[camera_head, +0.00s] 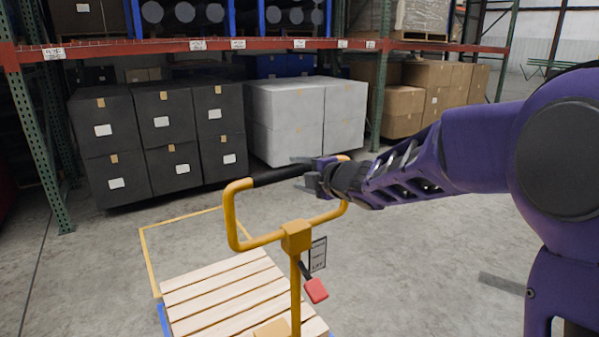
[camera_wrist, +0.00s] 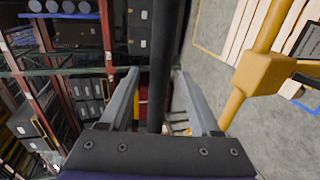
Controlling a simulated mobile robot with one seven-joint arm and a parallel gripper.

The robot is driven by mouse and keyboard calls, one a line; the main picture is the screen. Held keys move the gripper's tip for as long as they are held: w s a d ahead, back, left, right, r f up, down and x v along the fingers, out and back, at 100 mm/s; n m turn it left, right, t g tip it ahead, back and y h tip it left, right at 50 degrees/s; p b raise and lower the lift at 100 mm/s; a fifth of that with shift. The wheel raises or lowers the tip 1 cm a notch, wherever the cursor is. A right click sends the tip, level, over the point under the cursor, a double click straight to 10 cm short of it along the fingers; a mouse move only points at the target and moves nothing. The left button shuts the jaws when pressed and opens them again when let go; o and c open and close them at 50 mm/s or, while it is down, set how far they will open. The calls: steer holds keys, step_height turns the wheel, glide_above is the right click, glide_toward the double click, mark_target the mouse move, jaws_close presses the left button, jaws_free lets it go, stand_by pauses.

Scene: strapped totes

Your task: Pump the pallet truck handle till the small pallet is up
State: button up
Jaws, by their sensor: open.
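The pallet truck handle (camera_head: 297,237) is a yellow loop on an upright post, with a black grip bar (camera_head: 272,175) across its top. My gripper (camera_head: 302,173) is at the right part of that bar, fingers apart. In the wrist view the black bar (camera_wrist: 158,45) runs between the two open fingers (camera_wrist: 158,75); I cannot tell whether either touches it. A red lever (camera_head: 316,290) and a tag (camera_head: 318,254) hang below the loop. The small slatted wooden pallet (camera_head: 222,295) lies behind the post, its front cut off by the frame. Its height off the floor is unclear.
A yellow outline (camera_head: 148,250) is marked on the floor around the pallet's far left. Behind stand black cartons (camera_head: 112,140), white cartons (camera_head: 300,112) and brown cartons (camera_head: 430,88) under a red rack beam (camera_head: 270,45). The concrete floor on the right is mostly clear.

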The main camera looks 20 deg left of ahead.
steer(key=x, duration=0.5)
steer(key=shift+w+a+f, duration=0.1)
steer(key=shift+w+a, duration=0.15)
steer(key=shift+a, duration=0.05)
steer(key=shift+c, duration=0.3)
jaws_close()
stand_by(0.9)
